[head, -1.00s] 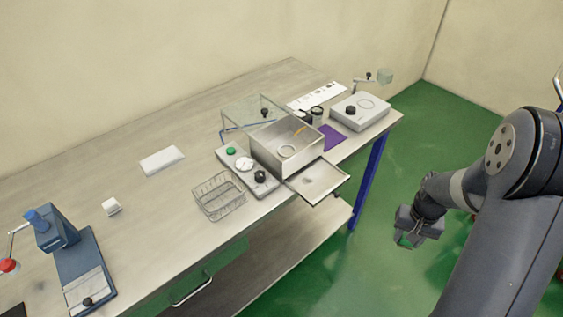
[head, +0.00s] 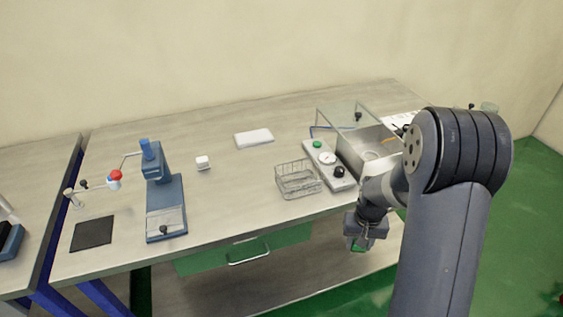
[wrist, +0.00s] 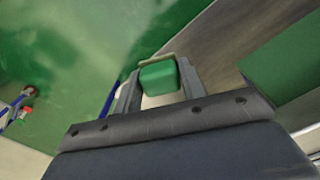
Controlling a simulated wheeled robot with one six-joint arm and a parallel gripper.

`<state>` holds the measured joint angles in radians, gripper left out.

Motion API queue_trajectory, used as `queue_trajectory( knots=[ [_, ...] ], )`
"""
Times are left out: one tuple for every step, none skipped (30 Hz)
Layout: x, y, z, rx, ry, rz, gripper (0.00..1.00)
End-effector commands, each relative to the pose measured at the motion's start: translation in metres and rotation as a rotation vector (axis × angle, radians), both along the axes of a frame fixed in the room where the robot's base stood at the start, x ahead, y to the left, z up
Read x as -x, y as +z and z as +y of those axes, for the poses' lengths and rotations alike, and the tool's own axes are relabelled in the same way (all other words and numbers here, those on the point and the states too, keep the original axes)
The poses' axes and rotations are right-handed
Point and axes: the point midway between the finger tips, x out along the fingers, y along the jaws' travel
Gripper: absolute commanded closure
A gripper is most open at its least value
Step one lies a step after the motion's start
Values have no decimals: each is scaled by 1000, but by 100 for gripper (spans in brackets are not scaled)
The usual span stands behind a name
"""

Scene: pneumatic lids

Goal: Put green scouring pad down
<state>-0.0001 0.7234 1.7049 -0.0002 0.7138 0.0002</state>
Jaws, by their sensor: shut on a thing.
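The green scouring pad (wrist: 159,78) is between the two fingers of my gripper (wrist: 160,84) in the wrist view. My gripper is shut on it. In the head view my gripper (head: 358,246) points down in front of the bench's front edge, with a bit of the green pad (head: 357,245) showing at its fingers. The pad is held in the air, clear of the bench top. My arm hides the right part of the bench.
The bench top (head: 225,200) is free at its front middle. A wire basket (head: 298,181) stands beside a control box (head: 328,163) and a clear-lidded metal chamber (head: 365,150). A blue press (head: 165,200), white block (head: 203,162), white pad (head: 254,138) and black mat (head: 93,233) lie leftward. A green drawer (head: 245,250) sits below.

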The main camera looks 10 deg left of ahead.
Motion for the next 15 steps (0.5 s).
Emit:
queue_trajectory(
  knots=[
    [0, -13, 0, 0, 0, 0, 79],
    [0, -16, 0, 0, 0, -1, 79],
    [0, -20, 0, 0, 0, -1, 79],
    [0, -23, 0, 0, 0, 0, 79],
    [-1, -16, 5, 0, -8, -4, 79],
    [-2, -5, 13, 0, -28, -6, 79],
    [-2, 0, 19, 0, -44, -6, 79],
    [-2, 4, 24, 0, -60, -5, 79],
    [-3, 11, 32, -1, -84, -6, 79],
    [-3, 16, 38, -1, -102, -6, 79],
    [-3, 21, 44, -1, -121, -5, 79],
    [-4, 29, 54, -1, -148, -7, 79],
    [-4, 36, 61, -2, -171, -7, 79],
    [-4, 42, 69, -1, -193, -6, 79],
    [-5, 52, 81, -2, -227, -8, 79]
  ],
)
